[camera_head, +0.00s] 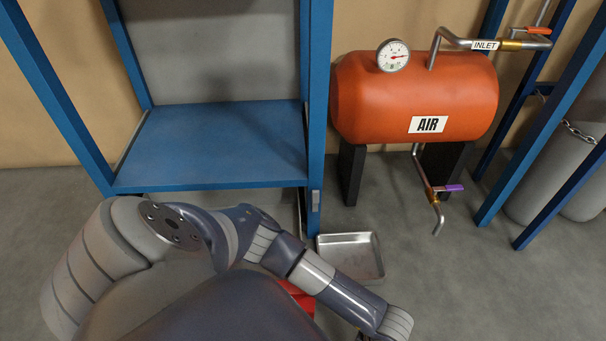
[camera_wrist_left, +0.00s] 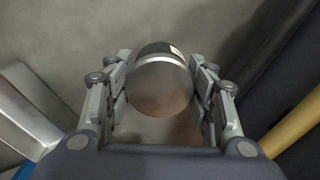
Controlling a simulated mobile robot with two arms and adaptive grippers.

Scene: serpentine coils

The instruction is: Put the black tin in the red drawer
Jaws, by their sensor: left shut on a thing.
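In the left wrist view, my left gripper (camera_wrist_left: 161,92) is shut on a rounded dark tin (camera_wrist_left: 158,85). The tin has a black upper part, a pale silver band with a small white label, and a brownish sheen on the face toward the camera. A finger presses on each side of it. In the head view, my left arm reaches across the lower middle and the gripper is cut off or hidden at the bottom edge. A red thing (camera_head: 301,299), perhaps the red drawer, shows partly behind that arm; its opening is hidden. My right gripper is not in view.
A shallow metal tray (camera_head: 350,258) lies on the floor beside the blue shelf frame (camera_head: 314,120). An orange air tank (camera_head: 415,97) with gauge and pipes stands on black legs behind it. Grey floor is clear to the right of the tray.

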